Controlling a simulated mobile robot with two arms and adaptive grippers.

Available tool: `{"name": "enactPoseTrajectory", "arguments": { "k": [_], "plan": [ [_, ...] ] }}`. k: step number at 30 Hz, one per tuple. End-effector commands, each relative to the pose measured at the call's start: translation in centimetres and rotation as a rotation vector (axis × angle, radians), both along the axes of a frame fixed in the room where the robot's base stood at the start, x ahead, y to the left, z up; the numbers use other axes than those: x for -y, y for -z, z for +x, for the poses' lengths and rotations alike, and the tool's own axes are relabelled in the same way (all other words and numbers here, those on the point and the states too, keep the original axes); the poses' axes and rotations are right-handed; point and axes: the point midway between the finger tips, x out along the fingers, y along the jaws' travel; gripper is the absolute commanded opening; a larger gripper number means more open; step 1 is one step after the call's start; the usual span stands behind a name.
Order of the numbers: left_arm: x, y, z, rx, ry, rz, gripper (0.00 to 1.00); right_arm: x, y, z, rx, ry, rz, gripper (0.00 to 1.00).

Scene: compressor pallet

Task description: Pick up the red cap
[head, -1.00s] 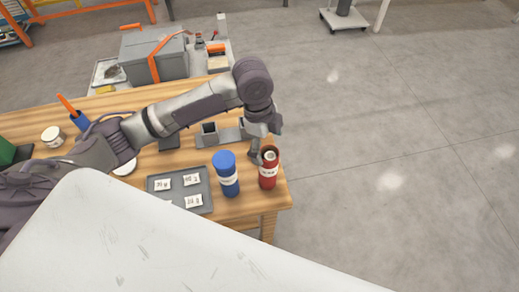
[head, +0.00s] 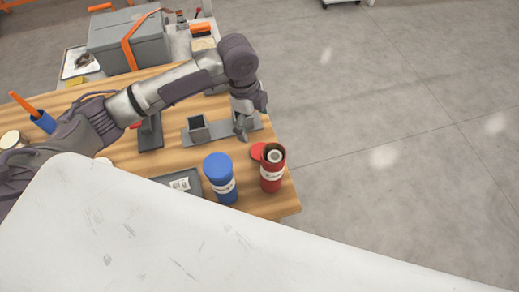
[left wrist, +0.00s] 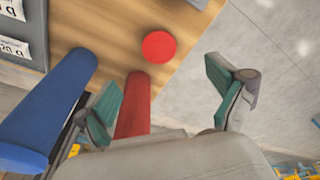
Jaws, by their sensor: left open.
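The red cap (head: 257,151) lies flat on the wooden table, just behind and left of the red canister (head: 271,176). The canister stands upright, its top open, with a pale round item inside. In the left wrist view the cap (left wrist: 158,47) shows as a full red disc on the wood, beyond the canister (left wrist: 135,105). My left gripper (head: 243,132) is above the table, behind and slightly left of the cap, apart from it. In the left wrist view its fingers (left wrist: 161,77) are spread, empty. My right gripper is not in view.
A blue canister (head: 220,180) stands left of the red one. A grey tray (head: 196,186) with white packets is further left. A grey fixture (head: 212,128) lies behind. The table's right edge is close to the cap, with open floor beyond.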

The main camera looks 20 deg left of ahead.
Motion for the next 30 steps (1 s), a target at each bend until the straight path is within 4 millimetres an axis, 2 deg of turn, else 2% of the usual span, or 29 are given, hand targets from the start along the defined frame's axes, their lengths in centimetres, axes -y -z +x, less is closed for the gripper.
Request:
{"name": "enactPoseTrajectory", "arguments": {
  "k": [3, 9, 17, 24, 30],
  "plan": [
    [0.4, 2.4, -0.2, -0.005, 0.000, 0.000, 0.95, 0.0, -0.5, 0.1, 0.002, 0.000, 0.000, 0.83],
    [0.9, 5.6, -0.3, -0.002, 0.000, -0.001, 0.95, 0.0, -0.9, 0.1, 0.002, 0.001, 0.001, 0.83],
    [1.3, 7.5, -0.4, -0.004, 0.001, 0.000, 0.95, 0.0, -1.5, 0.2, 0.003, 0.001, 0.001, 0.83],
    [1.9, 10.9, -0.5, -0.001, 0.000, 0.001, 0.95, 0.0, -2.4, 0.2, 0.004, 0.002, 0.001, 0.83],
    [2.0, 11.7, -0.5, 0.001, 0.003, 0.000, 0.95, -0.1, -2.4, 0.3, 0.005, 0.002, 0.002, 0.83]
  ]
}}
